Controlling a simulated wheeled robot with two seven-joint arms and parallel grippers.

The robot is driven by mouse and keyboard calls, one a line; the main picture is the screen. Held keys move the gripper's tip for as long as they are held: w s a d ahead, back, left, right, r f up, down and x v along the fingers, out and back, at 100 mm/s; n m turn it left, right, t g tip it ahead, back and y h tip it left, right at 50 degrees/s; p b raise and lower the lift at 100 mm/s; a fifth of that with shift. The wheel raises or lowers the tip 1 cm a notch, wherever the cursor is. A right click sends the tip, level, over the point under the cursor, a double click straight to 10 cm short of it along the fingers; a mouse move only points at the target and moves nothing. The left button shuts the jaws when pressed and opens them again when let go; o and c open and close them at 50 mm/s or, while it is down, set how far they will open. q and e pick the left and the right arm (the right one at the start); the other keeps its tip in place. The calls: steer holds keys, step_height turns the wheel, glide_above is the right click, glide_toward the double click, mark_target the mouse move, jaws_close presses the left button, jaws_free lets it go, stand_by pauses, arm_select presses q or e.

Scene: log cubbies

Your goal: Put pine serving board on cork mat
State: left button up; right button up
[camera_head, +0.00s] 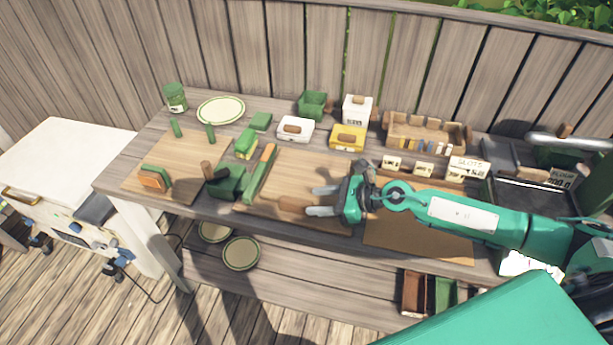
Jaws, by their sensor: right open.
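A flat light-wood board (300,172), which looks like the pine serving board, lies on the middle of the table. A darker brown handle-like piece (292,205) shows at its front part; I cannot tell whether it belongs to the board. A plain brown mat (420,240), likely the cork mat, lies to the right at the table's front edge, partly hidden under my right arm. My right gripper (322,201) is open and empty over the board's right front part. Its fingers point left, with the brown piece just beyond their tips. My left gripper is out of view.
A green box (229,183) and a long green piece (260,178) stand left of the board. Another board (190,160) with small items lies farther left. White (295,130) and yellow (348,137) containers stand behind. A wooden tray (425,130) and labelled blocks are at the back right.

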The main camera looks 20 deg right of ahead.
mark_target(297, 200)
steer(key=shift+w+a+f, duration=0.15)
steer(key=shift+w+a, duration=0.1)
steer(key=shift+a, duration=0.1)
steer(key=shift+w+a+p, duration=0.25)
steer(key=shift+a+p, duration=0.3)
steer(key=shift+p, duration=0.1)
steer(key=p+x, duration=0.1)
steer(key=x, duration=0.2)
steer(key=shift+w+a+f+p, duration=0.25)
steer(key=shift+a+f+p, duration=0.05)
steer(key=shift+a, duration=0.05)
jaws_close()
steer(key=shift+r, duration=0.1)
